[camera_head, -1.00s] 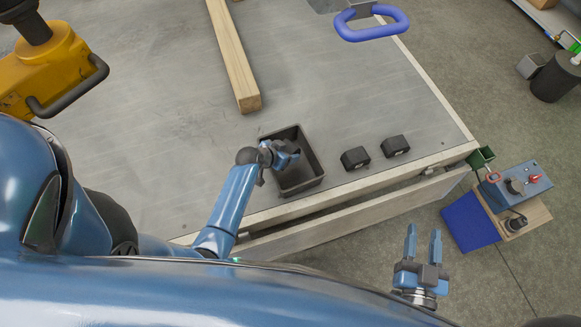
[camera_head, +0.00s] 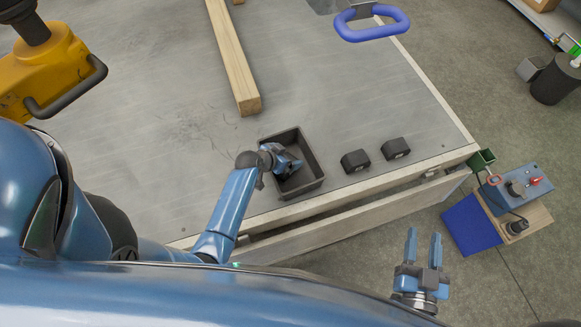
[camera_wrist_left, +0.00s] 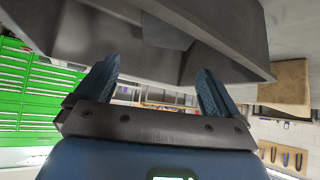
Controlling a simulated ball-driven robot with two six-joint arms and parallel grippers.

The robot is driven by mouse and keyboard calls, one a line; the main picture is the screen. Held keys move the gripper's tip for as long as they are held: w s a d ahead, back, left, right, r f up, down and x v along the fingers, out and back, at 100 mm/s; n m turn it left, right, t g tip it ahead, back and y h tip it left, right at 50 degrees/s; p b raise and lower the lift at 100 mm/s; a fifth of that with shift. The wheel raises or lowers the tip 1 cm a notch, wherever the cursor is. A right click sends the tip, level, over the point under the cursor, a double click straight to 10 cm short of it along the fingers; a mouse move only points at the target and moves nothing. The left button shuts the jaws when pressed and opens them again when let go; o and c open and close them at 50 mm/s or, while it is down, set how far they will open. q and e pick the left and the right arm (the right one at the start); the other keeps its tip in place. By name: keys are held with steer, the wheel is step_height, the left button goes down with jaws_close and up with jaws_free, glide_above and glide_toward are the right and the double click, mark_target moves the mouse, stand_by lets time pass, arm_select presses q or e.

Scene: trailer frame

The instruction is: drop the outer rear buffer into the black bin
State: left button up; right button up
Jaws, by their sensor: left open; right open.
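The black bin (camera_head: 305,188) stands open on the trailer deck near its front edge. My left gripper (camera_head: 291,164) is open over the bin's opening, its fingers pointing into it. In the left wrist view the open fingers (camera_wrist_left: 158,85) reach toward the bin's dark wall (camera_wrist_left: 235,35), with nothing between them. A dark block-like shape (camera_wrist_left: 166,32) shows against the bin there; I cannot tell if it is a buffer. Two black buffers, a left one (camera_head: 355,161) and a right one (camera_head: 395,148), sit on the deck right of the bin. My right gripper (camera_head: 424,247) is open and empty beyond the deck edge.
A wooden beam (camera_head: 233,60) lies on the deck behind the bin. A blue handle (camera_head: 372,22) is at the far edge, and a yellow machine (camera_head: 45,70) at the left. A blue control box (camera_head: 515,188) stands right of the deck. The middle deck is bare.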

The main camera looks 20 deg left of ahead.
arm_select(q)
steer(key=v, duration=1)
steer(key=shift+s+r+b, duration=0.2)
steer(key=shift+r+b, duration=0.05)
steer(key=shift+b, duration=0.1)
stand_by(0.3)
steer(key=a+r+n+t+y, duration=0.5)
steer(key=a+r+n+t, duration=0.15)
steer(key=r, duration=0.25)
steer(key=s+d+r+t+b, duration=0.1)
steer(key=s+d+r, duration=0.1)
steer(key=s, duration=0.7)
steer(key=s+d+r+m+t+h+b, duration=0.1)
steer(key=s+r+t+b, duration=0.1)
steer(key=s, duration=0.8)
steer(key=shift+s+d, duration=0.2)
steer(key=shift+d, duration=0.2)
